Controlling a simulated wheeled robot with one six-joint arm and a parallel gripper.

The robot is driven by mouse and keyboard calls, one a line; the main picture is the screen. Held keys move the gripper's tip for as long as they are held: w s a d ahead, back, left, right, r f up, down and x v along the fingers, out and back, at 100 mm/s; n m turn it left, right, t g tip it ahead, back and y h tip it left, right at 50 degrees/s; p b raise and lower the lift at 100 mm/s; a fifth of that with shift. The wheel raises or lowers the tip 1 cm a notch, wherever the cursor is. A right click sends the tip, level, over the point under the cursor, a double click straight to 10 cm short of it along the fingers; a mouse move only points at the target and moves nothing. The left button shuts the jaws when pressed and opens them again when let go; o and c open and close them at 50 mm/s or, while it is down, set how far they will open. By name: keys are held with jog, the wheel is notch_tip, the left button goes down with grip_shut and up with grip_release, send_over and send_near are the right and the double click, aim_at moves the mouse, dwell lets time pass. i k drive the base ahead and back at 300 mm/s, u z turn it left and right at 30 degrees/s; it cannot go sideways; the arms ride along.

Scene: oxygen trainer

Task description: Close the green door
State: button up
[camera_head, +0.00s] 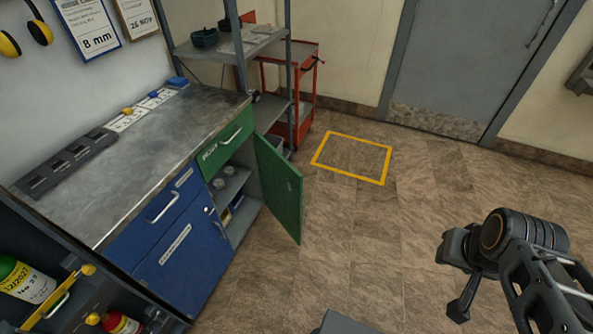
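The green door (281,188) stands swung open on the cabinet under the workbench, its free edge out over the floor. Behind it the compartment (236,196) shows shelves with a few small items. A green drawer (226,142) above the opening is shut. My gripper (458,277) is at the right, above the floor, well apart from the door.
Blue drawer and door fronts (180,250) are left of the opening. A grey shelf rack (270,45) and red cart (305,85) stand behind. A yellow square (350,180) marks the floor. The floor between the green door and my arm looks clear.

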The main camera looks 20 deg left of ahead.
aim_at(275, 172)
jog(key=i, duration=2.5)
jog(key=u, duration=2.9)
jog(key=k, duration=0.45)
jog(key=u, duration=0.55)
jog(key=i, duration=0.5)
